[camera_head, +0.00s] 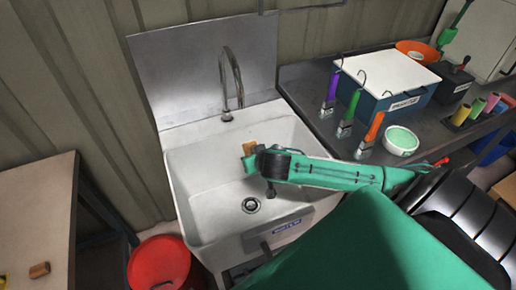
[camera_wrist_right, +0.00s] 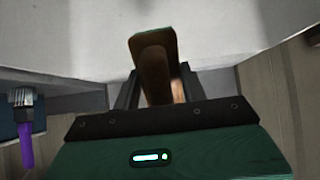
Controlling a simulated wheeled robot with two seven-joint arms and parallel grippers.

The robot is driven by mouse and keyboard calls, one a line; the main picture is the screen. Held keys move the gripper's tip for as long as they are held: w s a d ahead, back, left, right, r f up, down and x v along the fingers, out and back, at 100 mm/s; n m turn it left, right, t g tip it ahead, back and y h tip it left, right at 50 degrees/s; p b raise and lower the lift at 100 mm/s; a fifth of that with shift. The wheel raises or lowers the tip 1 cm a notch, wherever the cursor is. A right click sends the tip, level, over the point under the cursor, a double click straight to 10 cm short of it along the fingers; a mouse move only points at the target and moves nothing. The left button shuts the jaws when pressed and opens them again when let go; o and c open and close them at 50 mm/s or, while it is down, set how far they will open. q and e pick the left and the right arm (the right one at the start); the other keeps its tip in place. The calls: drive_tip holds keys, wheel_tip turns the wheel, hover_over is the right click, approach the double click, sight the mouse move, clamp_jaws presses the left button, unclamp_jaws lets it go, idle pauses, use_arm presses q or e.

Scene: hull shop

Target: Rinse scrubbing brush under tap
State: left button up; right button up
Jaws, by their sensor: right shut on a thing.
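The scrubbing brush (camera_head: 249,147) shows as a small tan wooden piece with a green edge at the tip of my right gripper (camera_head: 252,157). In the right wrist view the brush (camera_wrist_right: 155,65) is a brown wooden body with a green edge, held between the two dark fingers of the gripper (camera_wrist_right: 158,90). Its bristles cannot be made out. The gripper is over the white sink (camera_head: 190,213), in front of and below the spout of the curved metal tap (camera_head: 238,80). No water stream is visible. My left gripper is in neither view.
A dark counter (camera_head: 310,92) right of the sink holds a blue box (camera_head: 385,100), upright paintbrushes (camera_head: 347,115) and a white bowl (camera_head: 400,141). A red bucket (camera_head: 160,262) stands on the floor, left of the sink. A wooden table (camera_head: 40,215) is at far left.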

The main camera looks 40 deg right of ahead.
sight(250, 151)
drive_tip(key=w, duration=0.1)
drive_tip(key=w+b, duration=0.1)
drive_tip(key=shift+w+d+f, duration=0.3)
drive_tip(key=shift+d+f, duration=0.05)
drive_tip(key=shift+f, duration=0.05)
drive_tip(key=shift+w+d, duration=0.1)
drive_tip(key=shift+w, duration=0.3)
drive_tip(key=w, duration=0.3)
drive_tip(key=shift+w+d+f, duration=0.2)
drive_tip(key=shift+d+f, duration=0.1)
drive_tip(key=shift+d, duration=0.1)
